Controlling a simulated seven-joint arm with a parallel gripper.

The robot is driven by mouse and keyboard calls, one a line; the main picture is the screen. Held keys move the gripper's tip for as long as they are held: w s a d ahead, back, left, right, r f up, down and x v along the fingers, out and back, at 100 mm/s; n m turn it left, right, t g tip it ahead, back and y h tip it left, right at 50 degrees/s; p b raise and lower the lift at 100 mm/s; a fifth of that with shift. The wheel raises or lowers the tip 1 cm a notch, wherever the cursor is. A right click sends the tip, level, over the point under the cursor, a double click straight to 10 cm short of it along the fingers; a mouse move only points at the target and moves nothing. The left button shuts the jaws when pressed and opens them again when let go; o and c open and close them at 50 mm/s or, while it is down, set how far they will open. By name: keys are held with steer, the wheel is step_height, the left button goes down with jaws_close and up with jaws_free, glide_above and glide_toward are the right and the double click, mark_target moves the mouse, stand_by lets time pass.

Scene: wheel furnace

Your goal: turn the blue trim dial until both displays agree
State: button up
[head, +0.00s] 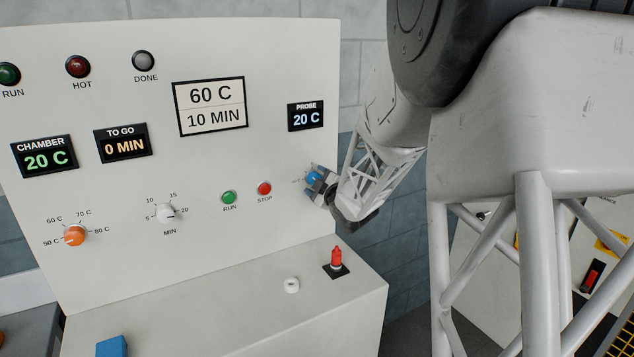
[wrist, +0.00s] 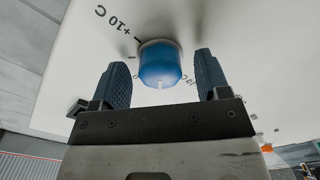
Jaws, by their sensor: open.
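The blue trim dial (head: 314,177) is on the right side of the white panel; it also shows in the wrist view (wrist: 160,66), with a small white pointer mark and a "+10 C" label beside it. My gripper (head: 318,188) is at the dial, and in the wrist view its open fingers (wrist: 163,78) stand on either side of the dial, with gaps visible. The chamber display (head: 45,157) reads 20 C in green. The probe display (head: 306,116) reads 20 C in pale blue. The rest of the dial's scale is partly hidden by my fingers.
The orange dial (head: 75,235), white minute dial (head: 166,212), green run button (head: 229,197) and red stop button (head: 265,188) are on the panel left of my gripper. A red-topped switch (head: 336,260) and white knob (head: 291,285) stand on the ledge below.

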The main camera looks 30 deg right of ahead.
steer(key=s, duration=0.7)
steer(key=shift+s, duration=0.1)
stand_by(0.7)
steer(key=s+a+m+g, duration=0.5)
steer(key=s+a+g, duration=0.2)
steer(key=s+a, duration=0.6)
steer(key=s+a+m+g, duration=0.6)
steer(key=s+a, duration=0.6)
steer(key=s, duration=0.9)
steer(key=shift+a+r+g, duration=0.35)
steer(key=shift+r+g, duration=0.1)
steer(key=shift+g, duration=0.75)
steer(key=shift+w, duration=0.1)
stand_by(1.8)
